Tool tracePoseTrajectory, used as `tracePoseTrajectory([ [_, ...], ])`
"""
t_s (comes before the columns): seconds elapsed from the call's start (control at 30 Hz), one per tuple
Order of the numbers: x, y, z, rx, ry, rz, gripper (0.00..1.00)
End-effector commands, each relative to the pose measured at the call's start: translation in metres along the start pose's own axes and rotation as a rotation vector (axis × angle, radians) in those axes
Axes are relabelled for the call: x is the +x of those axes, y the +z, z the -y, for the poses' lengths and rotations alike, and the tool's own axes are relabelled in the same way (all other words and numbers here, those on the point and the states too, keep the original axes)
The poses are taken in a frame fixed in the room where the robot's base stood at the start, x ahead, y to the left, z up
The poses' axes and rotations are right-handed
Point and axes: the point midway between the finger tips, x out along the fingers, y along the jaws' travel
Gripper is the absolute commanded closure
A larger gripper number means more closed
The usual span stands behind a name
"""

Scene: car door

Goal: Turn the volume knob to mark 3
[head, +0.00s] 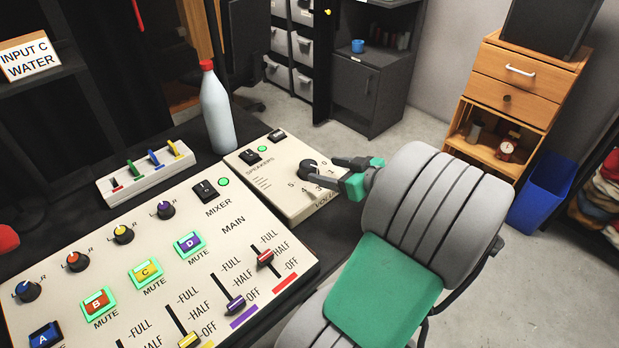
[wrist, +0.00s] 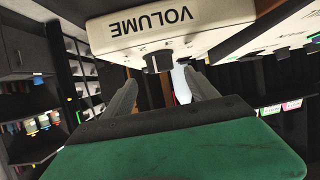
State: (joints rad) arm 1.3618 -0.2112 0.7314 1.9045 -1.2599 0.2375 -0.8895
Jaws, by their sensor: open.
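The black volume knob (head: 309,169) stands on the cream speakers box (head: 264,189) in the head view, with printed numbers 5, 4 and 3 visible in front of it. I cannot read clearly which mark its pointer faces. My gripper (head: 325,171) is open at the knob's right side, its two grey fingers pointing left towards it; the lower finger overlaps some of the scale. In the wrist view the box face with upside-down VOLUME lettering (wrist: 155,24) is at the top. The knob (wrist: 159,62) shows in the gap between my fingertips (wrist: 162,83). I cannot tell whether they touch it.
The mixer panel (head: 207,266), with faders and buttons, lies left of my arm. A white bottle with a red cap (head: 216,110) stands behind the speakers box. A row of coloured switches (head: 147,172) is left of it. Open floor (head: 480,240) lies to the right.

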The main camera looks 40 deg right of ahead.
Motion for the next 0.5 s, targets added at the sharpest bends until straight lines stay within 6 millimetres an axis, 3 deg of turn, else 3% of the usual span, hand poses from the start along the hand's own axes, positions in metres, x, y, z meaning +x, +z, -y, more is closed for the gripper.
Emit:
tracePoseTrajectory([
  [0.3,0.057,-0.001,0.002,0.0,-0.006,0.002,0.33],
  [0.5,0.073,-0.001,0.001,0.001,-0.002,0.004,0.33],
])
